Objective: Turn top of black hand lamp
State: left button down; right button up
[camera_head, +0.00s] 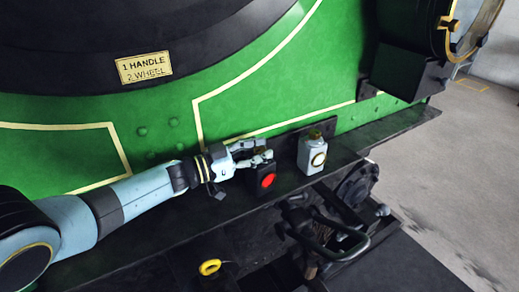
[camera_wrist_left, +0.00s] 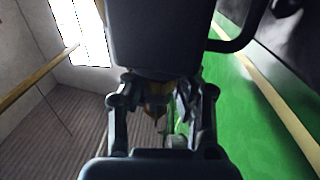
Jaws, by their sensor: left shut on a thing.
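My left gripper (camera_head: 262,156) reaches in from the left in the head view and is shut on the top of this lamp. In the left wrist view the gripper's fingers (camera_wrist_left: 163,125) show around the centre, with a brass-coloured part between them. Most of the lamp is hidden there. My right gripper is in neither view.
A white hand lamp (camera_head: 312,154) stands just right of the black one on the ledge. A black coupling hook (camera_head: 335,235) juts out below the ledge. A sign (camera_head: 144,68) is on the tram.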

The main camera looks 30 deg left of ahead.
aim_at(260, 150)
pick_arm(q)
jog(key=shift+m+g+h+b, duration=0.75)
jog(key=shift+m+g+h, duration=0.15)
jog(key=shift+h, duration=0.2)
jog(key=c, duration=1)
grip_release()
jog(key=shift+r, duration=0.1)
notch_tip(260, 150, up, 10)
jog(key=shift+f, duration=0.1)
